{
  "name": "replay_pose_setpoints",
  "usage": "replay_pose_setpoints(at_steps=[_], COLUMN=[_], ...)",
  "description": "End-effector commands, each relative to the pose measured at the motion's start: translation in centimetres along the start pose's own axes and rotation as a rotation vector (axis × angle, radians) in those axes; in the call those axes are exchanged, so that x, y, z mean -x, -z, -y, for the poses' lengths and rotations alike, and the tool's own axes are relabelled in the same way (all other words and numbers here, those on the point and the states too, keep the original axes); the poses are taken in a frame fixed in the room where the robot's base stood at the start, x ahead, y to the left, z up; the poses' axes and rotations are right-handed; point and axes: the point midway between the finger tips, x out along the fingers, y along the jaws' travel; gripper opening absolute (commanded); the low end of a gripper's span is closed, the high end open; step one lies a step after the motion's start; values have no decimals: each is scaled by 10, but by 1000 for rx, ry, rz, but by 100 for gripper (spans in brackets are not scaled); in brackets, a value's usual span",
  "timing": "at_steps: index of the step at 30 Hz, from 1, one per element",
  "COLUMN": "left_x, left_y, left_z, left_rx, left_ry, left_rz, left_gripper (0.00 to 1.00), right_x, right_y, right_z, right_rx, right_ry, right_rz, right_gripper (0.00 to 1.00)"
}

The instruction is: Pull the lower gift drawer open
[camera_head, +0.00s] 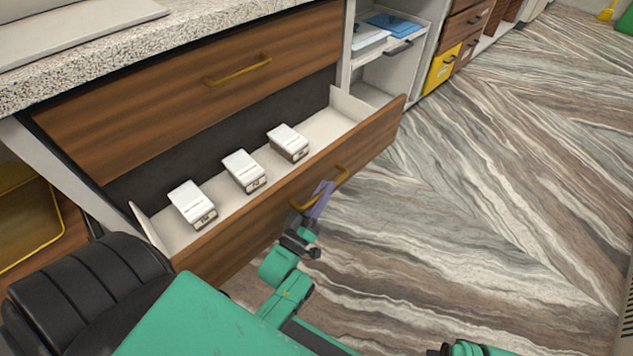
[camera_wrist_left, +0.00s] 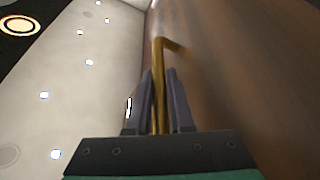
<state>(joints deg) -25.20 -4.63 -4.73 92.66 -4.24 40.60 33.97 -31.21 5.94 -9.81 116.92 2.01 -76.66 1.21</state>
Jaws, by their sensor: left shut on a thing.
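The lower gift drawer (camera_head: 352,155) stands pulled out from the wooden counter, its white inside showing. Three white boxes (camera_head: 243,170) lie in it in a row. Its brass handle (camera_head: 341,177) is on the front face. My left gripper (camera_head: 319,197) is at this handle, its purple fingers around the bar. In the left wrist view, the brass bar (camera_wrist_left: 158,85) runs between the two fingers (camera_wrist_left: 159,105), which are shut on it. My right gripper cannot be made out; only a green part of me shows at the bottom right of the head view.
The upper drawer (camera_head: 170,105) above is closed, with its own brass handle (camera_head: 238,70). A speckled countertop (camera_head: 150,45) lies over it. An open shelf (camera_head: 385,62) with a blue item stands beyond. The marbled floor (camera_head: 480,190) to the right is clear.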

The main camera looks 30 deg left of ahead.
Motion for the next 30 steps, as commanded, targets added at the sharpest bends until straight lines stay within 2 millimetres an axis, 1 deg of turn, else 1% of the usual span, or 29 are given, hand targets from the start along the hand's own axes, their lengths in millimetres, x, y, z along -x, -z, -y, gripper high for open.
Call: replay_pose_setpoints(at_steps=[10,11,12,20,22,23,26,29,30], left_x=[2,2,2,1,4,6,23,50,63], left_y=[-2,-2,-2,-1,-1,-1,-1,-2,-1], left_z=[1,1,1,0,0,0,0,0,0], left_rx=[-1,-1,-1,0,0,0,-1,-1,-1], left_ry=[3,4,4,2,2,3,4,5,5], left_rz=[4,4,4,2,3,4,6,9,9], left_gripper=[0,24,32,32,32,32,32,32,32], right_x=[-2,-1,-1,-1,-1,-1,0,-5,-8], right_y=[0,0,0,0,0,0,0,-2,-4], right_z=[0,0,0,0,0,0,0,-1,-1], right_rx=[0,0,0,0,0,0,-1,-2,-3], right_ry=[0,0,0,0,0,0,0,-2,-2], right_rz=[0,0,0,0,-1,-1,-4,0,4], right_gripper=[50,50,50,50,50,50,50,50,50])
